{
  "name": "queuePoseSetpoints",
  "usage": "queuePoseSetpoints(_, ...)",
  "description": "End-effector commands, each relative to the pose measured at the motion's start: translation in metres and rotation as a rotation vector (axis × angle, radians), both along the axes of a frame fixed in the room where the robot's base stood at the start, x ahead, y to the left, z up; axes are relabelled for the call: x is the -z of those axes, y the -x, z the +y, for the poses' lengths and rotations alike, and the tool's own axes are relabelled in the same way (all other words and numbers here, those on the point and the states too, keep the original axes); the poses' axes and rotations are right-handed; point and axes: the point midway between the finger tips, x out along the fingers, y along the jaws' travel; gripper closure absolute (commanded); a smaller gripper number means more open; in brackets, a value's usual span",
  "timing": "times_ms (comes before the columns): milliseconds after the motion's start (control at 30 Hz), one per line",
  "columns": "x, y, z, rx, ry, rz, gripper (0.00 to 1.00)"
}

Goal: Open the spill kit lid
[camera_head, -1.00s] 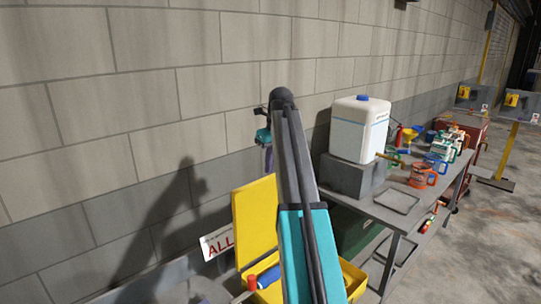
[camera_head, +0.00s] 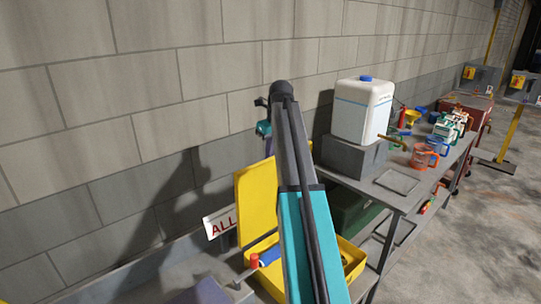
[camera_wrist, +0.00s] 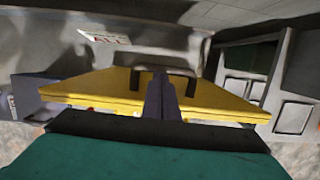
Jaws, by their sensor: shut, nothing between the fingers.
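The spill kit is a yellow box (camera_head: 352,262) low by the wall, partly hidden behind my arm. Its yellow lid (camera_head: 256,208) stands up, roughly upright, at the box's wall side, so the kit is open. In the wrist view the lid (camera_wrist: 95,88) spans the picture as a wide yellow panel, with a dark bracket-like shape on it. My gripper (camera_wrist: 163,92) is shut and empty, its fingers in front of the lid's middle; I cannot tell whether they touch it. In the head view my wrist is above the lid and my arm hides part of it.
A sign (camera_head: 220,221) is on the wall left of the lid.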

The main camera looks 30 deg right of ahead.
Motion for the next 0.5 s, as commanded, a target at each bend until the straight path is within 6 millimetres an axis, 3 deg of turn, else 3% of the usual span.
queuePoseSetpoints(500,0.009,-0.058,0.008,-0.002,0.000,0.000,1.00)
